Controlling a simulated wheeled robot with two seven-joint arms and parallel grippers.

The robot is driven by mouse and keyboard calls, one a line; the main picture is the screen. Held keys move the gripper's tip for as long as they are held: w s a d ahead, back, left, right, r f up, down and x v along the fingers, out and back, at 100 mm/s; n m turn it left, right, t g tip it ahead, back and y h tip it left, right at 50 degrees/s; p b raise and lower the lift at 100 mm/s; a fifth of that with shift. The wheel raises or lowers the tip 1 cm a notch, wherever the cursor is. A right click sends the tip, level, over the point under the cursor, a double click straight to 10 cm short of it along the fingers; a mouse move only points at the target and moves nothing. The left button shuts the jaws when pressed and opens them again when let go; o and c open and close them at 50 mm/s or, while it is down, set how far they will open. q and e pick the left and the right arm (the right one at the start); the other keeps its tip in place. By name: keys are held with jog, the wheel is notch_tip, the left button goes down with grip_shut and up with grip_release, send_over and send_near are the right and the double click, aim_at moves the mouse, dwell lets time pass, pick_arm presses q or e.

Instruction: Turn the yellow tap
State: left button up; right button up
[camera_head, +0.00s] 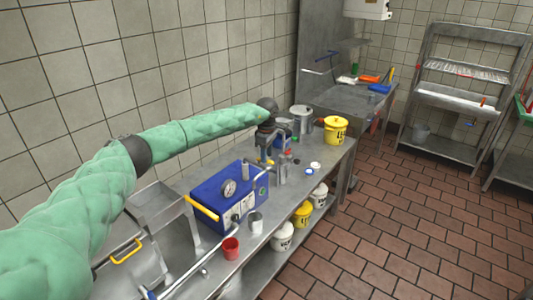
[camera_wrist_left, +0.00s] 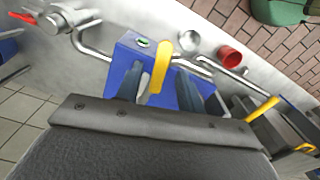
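The yellow tap (camera_wrist_left: 161,62) shows in the left wrist view as an upright yellow lever in front of the blue machine (camera_wrist_left: 127,55). My left gripper (camera_wrist_left: 158,88) is open there, its two dark fingers on either side of the lever's lower part. Gaps show between the lever and both fingers, and I see no clear grip. In the head view my left gripper (camera_head: 266,142) is over the bench behind the blue machine (camera_head: 222,198). My right gripper is in neither view.
A red cup (camera_head: 231,248) and a metal cup (camera_head: 256,223) stand in front of the blue machine. A pipe with a red handle (camera_wrist_left: 25,70) shows in the wrist view. A yellow bucket (camera_head: 335,131) stands at the bench's far end. The tiled wall is close behind.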

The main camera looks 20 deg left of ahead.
pick_arm(q)
jog(key=shift+f, duration=0.6)
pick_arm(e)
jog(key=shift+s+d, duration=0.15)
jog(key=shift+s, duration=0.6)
